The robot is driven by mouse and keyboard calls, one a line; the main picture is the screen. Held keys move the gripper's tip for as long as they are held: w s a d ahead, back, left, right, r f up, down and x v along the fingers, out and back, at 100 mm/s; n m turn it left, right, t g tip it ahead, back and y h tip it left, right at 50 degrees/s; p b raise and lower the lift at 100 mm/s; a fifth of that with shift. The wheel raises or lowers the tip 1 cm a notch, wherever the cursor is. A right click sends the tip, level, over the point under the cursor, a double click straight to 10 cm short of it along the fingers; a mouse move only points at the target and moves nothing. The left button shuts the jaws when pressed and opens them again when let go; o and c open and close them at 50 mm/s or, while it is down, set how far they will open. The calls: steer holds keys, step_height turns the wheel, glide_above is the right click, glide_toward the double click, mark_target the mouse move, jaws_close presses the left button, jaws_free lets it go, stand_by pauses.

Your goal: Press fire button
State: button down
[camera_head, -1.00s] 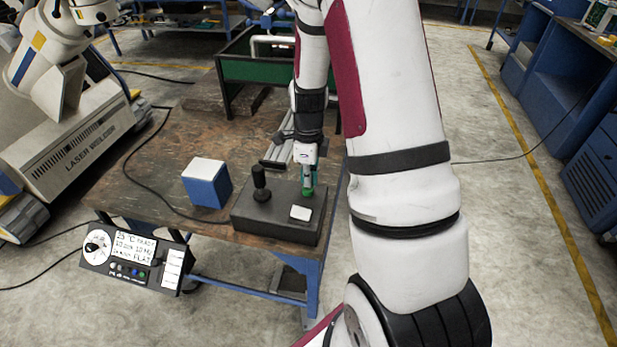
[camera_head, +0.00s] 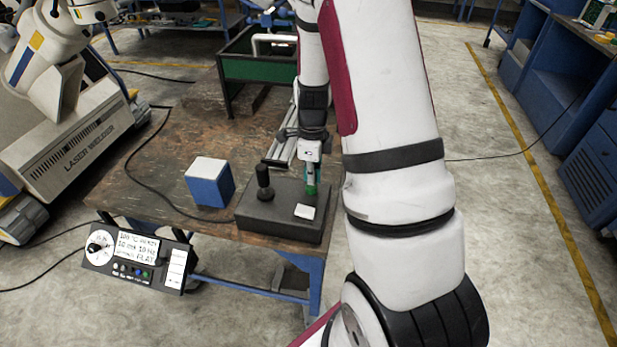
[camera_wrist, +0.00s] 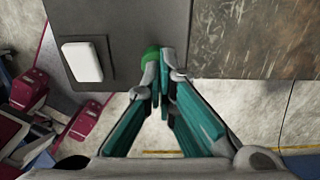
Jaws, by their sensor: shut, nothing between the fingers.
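A dark grey control box (camera_head: 268,218) sits at the table's near right edge, with a black upright joystick (camera_head: 264,182) and a white square pad (camera_head: 305,211). My gripper (camera_head: 311,184) points down at the box's right end. In the wrist view, a round green button (camera_wrist: 150,55) shows at the box's edge, partly hidden by my fingertips. My gripper (camera_wrist: 163,75) is shut and empty there, its tips overlapping the button in the picture. Whether they touch or press it I cannot tell. The white pad (camera_wrist: 82,62) lies left of them.
A blue and white block (camera_head: 209,182) stands left of the box on the wooden table (camera_head: 150,188). A panel with a dial and display (camera_head: 137,257) hangs at the table's front. A green-sided bin (camera_head: 255,68) is behind; a laser welder (camera_head: 65,135) is at left.

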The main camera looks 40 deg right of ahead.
step_height(320, 180, up, 12)
steer(key=shift+f, duration=0.15)
